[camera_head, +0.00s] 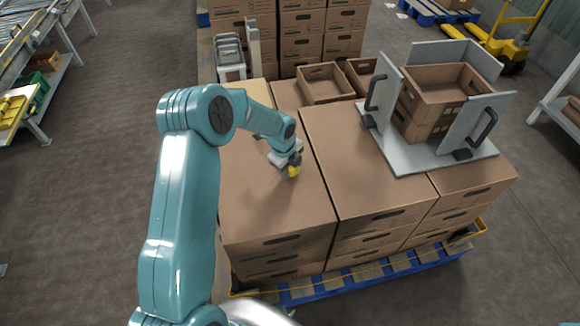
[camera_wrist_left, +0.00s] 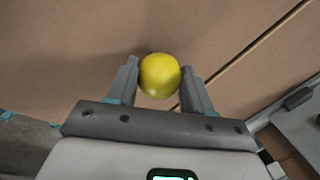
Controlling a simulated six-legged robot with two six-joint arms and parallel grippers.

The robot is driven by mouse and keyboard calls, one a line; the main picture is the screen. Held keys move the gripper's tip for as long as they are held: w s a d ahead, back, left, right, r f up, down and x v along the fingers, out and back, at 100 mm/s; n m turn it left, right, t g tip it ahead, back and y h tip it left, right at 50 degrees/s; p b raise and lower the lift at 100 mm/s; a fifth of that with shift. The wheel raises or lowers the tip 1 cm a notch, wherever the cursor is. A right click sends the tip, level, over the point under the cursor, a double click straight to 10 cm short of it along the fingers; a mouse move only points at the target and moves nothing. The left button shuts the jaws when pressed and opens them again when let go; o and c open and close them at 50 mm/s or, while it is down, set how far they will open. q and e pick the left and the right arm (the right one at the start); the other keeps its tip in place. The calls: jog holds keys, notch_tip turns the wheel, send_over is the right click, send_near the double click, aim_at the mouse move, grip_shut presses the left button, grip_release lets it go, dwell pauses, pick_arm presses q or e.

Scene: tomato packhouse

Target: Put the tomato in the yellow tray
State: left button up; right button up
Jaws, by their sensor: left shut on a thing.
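A round yellow tomato (camera_head: 293,171) is between the fingers of my left gripper (camera_head: 289,164), which is shut on it. It is over the closed top of a brown carton, and I cannot tell whether it touches the cardboard. The left wrist view shows the tomato (camera_wrist_left: 160,76) between both fingertips of the left gripper (camera_wrist_left: 160,70), with bare cardboard behind it. A yellow tray (camera_head: 12,111) shows at the far left edge, on a bench and partly cut off. My right gripper is not in view.
Stacked cartons (camera_head: 365,165) stand on a blue pallet (camera_head: 375,278). A grey fixture (camera_head: 408,158) with black handles holds open cardboard crates (camera_head: 443,84) at the right. A green crate (camera_head: 37,86) is beyond the yellow tray. Open floor (camera_head: 90,190) lies between bench and pallet.

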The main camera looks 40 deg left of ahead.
pick_arm(q)
jog(key=shift+f, duration=0.3)
jog(key=shift+r, duration=0.15)
jog(key=o, duration=0.8)
jog(key=shift+f, duration=0.25)
jog(key=shift+o, duration=0.2)
jog(key=shift+r, duration=0.15)
